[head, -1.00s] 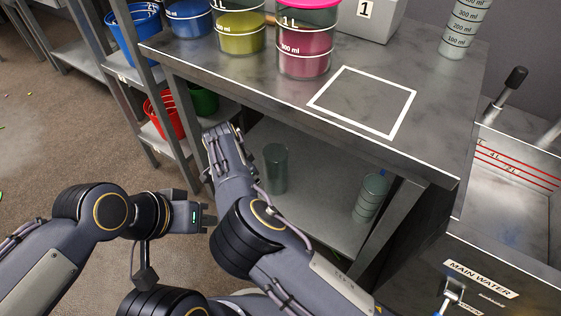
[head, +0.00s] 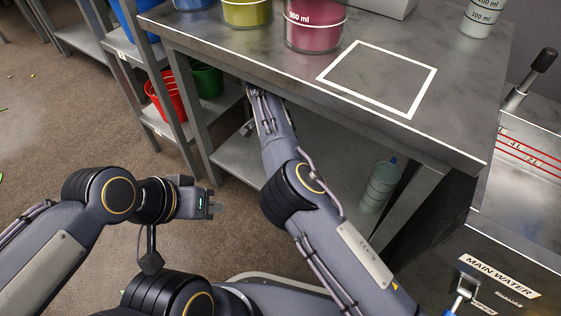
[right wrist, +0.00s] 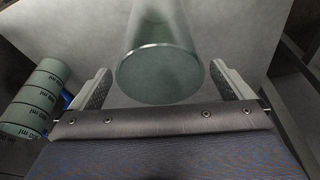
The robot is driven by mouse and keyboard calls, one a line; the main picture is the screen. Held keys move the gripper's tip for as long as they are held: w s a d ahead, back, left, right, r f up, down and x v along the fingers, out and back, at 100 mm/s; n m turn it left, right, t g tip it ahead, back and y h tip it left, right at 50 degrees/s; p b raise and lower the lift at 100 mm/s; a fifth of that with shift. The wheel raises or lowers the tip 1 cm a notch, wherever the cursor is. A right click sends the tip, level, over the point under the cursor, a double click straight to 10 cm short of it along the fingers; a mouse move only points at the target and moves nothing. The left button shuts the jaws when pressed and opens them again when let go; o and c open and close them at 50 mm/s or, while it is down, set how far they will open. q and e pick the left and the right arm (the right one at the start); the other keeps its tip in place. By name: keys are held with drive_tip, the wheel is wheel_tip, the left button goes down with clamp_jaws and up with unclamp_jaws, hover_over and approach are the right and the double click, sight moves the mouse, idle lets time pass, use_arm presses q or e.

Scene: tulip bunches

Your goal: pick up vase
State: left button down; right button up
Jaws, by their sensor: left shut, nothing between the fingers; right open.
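The vase, a plain greenish glass cylinder (right wrist: 160,60), shows in the right wrist view, its round end towards the camera. My right gripper (right wrist: 163,88) is open, with one finger on each side of the vase's near end. Gaps show between the glass and both fingers. In the head view my right arm reaches under the table's top, and the vase is hidden behind it. My left gripper (head: 212,204) is shut and empty, out over the floor to the left of the right arm.
A marked measuring cylinder (head: 379,187) stands on the lower shelf (head: 232,160), right of my arm; it also shows in the right wrist view (right wrist: 34,98). The tabletop edge (head: 330,100) hangs over my right arm. Red (head: 166,100) and green (head: 206,80) buckets sit left.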

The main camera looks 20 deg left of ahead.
drive_tip(key=x, duration=0.2)
drive_tip(key=shift+f, duration=0.45)
drive_tip(key=c, duration=1.6)
drive_tip(key=shift+a, duration=0.1)
drive_tip(key=shift+c, duration=0.4)
drive_tip(key=shift+r, duration=0.2)
